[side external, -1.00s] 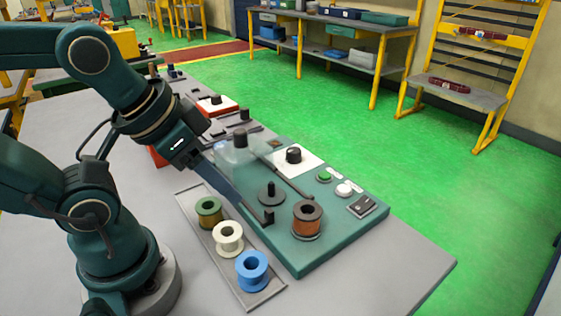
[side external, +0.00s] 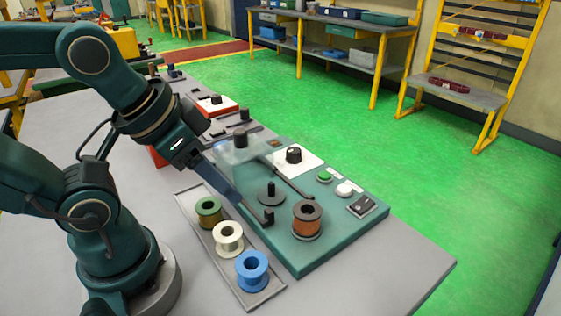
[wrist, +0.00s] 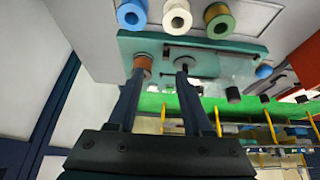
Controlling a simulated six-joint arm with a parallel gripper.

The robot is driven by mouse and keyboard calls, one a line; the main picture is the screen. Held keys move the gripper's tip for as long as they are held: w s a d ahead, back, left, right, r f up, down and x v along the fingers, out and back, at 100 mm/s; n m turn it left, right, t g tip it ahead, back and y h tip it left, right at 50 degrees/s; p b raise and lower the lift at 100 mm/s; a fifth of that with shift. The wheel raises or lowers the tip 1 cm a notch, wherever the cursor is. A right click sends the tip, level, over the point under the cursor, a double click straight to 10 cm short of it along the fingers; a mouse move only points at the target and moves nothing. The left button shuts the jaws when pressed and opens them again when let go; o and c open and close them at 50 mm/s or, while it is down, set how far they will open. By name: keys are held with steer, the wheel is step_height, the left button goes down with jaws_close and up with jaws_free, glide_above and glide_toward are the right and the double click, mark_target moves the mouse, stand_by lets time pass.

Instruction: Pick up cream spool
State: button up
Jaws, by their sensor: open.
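The cream spool (side external: 228,240) stands upright in the middle of the grey tray (side external: 254,298), between the green spool (side external: 208,213) and the blue spool (side external: 252,272). The cream spool (wrist: 177,16) also shows at the top of the wrist view, between the blue spool (wrist: 131,14) and the green spool (wrist: 219,20). My gripper (wrist: 160,76) is open and empty, with its two fingers apart. In the side view, my gripper (side external: 233,197) is above the near edge of the green winding machine, apart from the cream spool and up and right of it.
The green machine base (side external: 325,245) carries a copper-coloured spool (side external: 307,219), a dark upright post (side external: 271,192), a thin arm, buttons and a clear cover (side external: 235,152). Bare grey table (side external: 365,285) lies in front of it.

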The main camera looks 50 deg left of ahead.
mark_target(227, 234)
steer(key=shift+o, duration=0.3)
steer(key=o, duration=0.4)
steer(key=f, duration=0.1)
steer(key=w+f+m+g, duration=0.1)
steer(key=w+a+f+g, duration=0.1)
steer(key=shift+f, duration=0.3)
steer(key=f+g, duration=0.1)
steer(key=a+f+g, duration=0.1)
steer(key=f, duration=0.1)
steer(key=f+g, duration=0.1)
steer(key=f, duration=0.1)
steer(key=shift+s+a+f, duration=0.1)
steer(key=shift+s+a, duration=0.1)
steer(key=shift+s, duration=0.2)
steer(key=shift+s+f+g, duration=0.2)
steer(key=shift+f+g, duration=0.1)
steer(key=shift+f, duration=2.5)
